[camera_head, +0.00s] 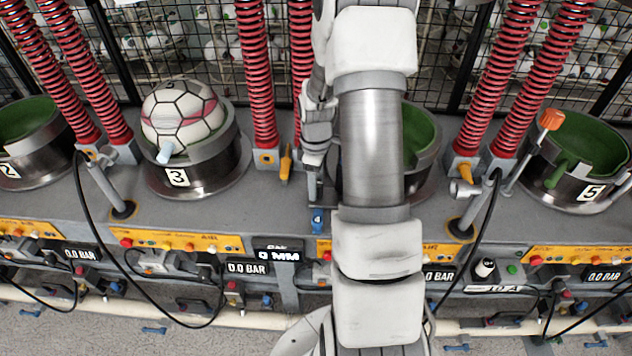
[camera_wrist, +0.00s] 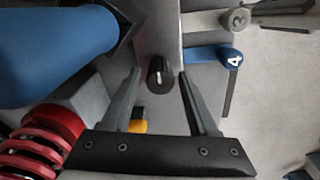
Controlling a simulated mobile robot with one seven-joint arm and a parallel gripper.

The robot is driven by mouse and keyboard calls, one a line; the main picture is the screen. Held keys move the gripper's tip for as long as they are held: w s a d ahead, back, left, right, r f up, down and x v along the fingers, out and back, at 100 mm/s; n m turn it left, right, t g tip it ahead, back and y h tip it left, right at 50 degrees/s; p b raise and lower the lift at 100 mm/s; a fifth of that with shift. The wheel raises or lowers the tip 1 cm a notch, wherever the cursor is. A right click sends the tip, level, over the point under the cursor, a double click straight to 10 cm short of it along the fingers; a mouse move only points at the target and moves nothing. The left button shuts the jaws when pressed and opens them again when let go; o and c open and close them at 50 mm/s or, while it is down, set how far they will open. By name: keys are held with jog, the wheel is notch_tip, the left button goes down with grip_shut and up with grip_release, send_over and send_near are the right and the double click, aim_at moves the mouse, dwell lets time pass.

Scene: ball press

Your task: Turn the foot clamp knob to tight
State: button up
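A small black knob (camera_wrist: 160,76) with a white pointer mark shows in the wrist view on a grey upright bracket. It is probably the foot clamp knob; I can read no tight or loose label. My gripper (camera_wrist: 159,71) is open, with one finger on each side of the knob and a visible gap to both. I cannot tell how deep the fingertips reach. In the head view my gripper (camera_head: 314,175) is small and partly hidden by my arm, beside press station 4, and the knob cannot be made out there.
A big blue cylinder (camera_wrist: 50,50) and a red spring (camera_wrist: 40,140) crowd the left. A ball (camera_head: 178,117) sits in cup 3.

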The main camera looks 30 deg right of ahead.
grip_shut()
jog(key=shift+m, duration=0.3)
jog(key=m+b, duration=0.2)
jog(key=m, duration=0.1)
jog(key=shift+m, duration=0.3)
jog(key=m+b, duration=0.2)
jog(key=m, duration=0.2)
jog(key=shift+w+m, duration=0.1)
jog(key=shift+m, duration=0.2)
jog(key=m+b, duration=0.1)
jog(key=m, duration=0.3)
jog(key=shift+d+m, duration=0.1)
jog(key=shift+m, duration=2.4)
jog(key=shift+r, duration=0.1)
